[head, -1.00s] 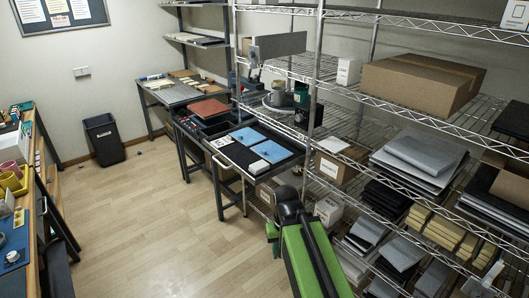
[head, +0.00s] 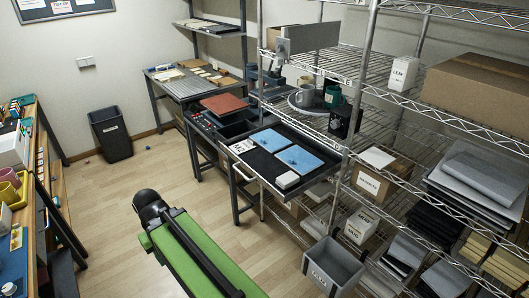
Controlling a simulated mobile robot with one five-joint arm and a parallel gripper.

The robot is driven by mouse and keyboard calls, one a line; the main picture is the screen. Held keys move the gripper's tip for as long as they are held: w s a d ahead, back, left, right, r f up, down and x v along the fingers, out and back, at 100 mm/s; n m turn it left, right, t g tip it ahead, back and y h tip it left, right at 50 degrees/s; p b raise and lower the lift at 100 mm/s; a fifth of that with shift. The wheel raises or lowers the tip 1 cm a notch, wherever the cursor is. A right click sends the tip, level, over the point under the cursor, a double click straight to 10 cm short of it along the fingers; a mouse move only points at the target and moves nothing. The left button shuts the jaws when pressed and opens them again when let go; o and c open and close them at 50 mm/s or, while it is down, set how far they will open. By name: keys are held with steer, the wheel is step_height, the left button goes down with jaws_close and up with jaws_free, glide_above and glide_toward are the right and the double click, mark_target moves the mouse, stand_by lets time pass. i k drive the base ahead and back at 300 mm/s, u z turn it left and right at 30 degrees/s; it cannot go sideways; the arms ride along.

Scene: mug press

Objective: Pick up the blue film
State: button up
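Two flat blue sheets lie side by side on a dark pull-out tray (head: 240,172) in the middle of the head view. The left blue film (head: 264,139) is nearer the red-brown board, and the right blue film (head: 299,159) lies nearer the wire shelf. A small white block (head: 287,180) sits at the tray's near right corner. I cannot tell which sheet the task means. My green and black arm shows at the bottom, lower and left of the tray and apart from it. My gripper is not in view.
A wire shelf rack with boxes, mugs (head: 305,96) and grey stacks fills the right. A grey bin (head: 333,268) stands below the tray at right. A black waste bin (head: 111,134) stands by the back wall.

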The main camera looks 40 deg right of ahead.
mark_target(298, 158)
steer(key=i, duration=1.2)
steer(key=z, duration=0.65)
steer(key=i, duration=0.55)
steer(key=z, duration=0.65)
